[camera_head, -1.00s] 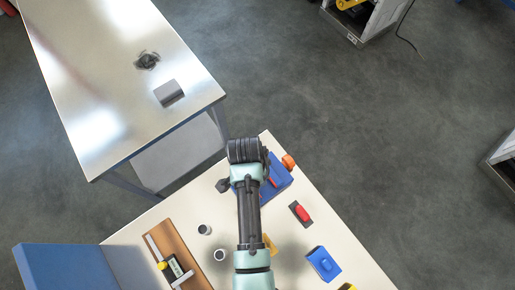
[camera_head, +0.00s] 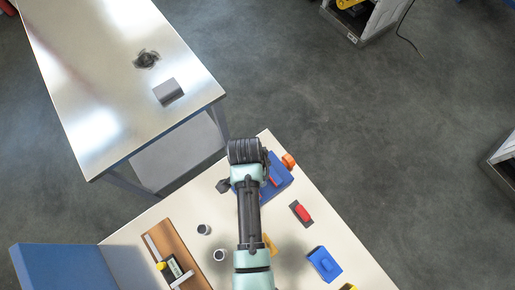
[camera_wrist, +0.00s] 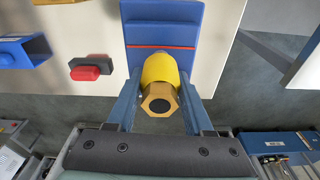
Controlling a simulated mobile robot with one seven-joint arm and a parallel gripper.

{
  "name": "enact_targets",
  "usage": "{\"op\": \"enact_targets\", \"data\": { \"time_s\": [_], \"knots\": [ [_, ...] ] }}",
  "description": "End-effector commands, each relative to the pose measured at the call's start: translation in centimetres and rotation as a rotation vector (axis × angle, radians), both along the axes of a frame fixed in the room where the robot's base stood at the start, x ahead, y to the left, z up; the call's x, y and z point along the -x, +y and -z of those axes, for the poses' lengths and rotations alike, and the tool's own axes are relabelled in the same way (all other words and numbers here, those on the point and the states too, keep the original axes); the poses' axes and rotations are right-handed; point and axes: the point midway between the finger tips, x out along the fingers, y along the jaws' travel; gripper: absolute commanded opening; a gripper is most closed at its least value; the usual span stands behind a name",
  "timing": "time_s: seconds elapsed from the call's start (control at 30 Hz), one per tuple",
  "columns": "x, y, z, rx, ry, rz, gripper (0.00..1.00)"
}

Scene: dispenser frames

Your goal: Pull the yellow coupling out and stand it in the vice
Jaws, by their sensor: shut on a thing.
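The yellow coupling (camera_wrist: 158,70) shows in the wrist view, with a brass hexagonal end (camera_wrist: 159,101) facing the camera. My gripper (camera_wrist: 160,80) is shut on it, one finger on each side. Behind it is a blue block (camera_wrist: 163,20) with a red line across it. This blue block also shows in the head view (camera_head: 281,186), partly under my arm. I cannot tell whether it is the vice, or whether the coupling touches it. In the head view my wrist hides the fingertips and the coupling.
A red-and-black piece (camera_head: 302,213) and a blue box (camera_head: 323,263) lie on the cream table to the right. Two small cups (camera_head: 204,229) and a wooden board (camera_head: 177,249) are to the left. A metal table (camera_head: 110,75) holding a grey block (camera_head: 168,91) stands behind.

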Motion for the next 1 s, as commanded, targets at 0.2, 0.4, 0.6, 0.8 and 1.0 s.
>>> {"op": "enact_targets", "data": {
  "time_s": [0.2, 0.4, 0.6, 0.8, 1.0],
  "knots": [
    [-0.1, 0.0, 0.6, 0.000, -0.001, 0.000, 0.00],
    [-0.1, 0.0, 1.1, 0.000, -0.002, 0.000, 0.00],
    [-0.1, 0.0, 1.6, 0.000, -0.002, 0.000, 0.00],
    [-0.1, 0.0, 2.1, 0.000, -0.002, 0.000, 0.00],
    [-0.1, 0.0, 2.0, 0.000, -0.002, 0.000, 0.84]
  ]
}}
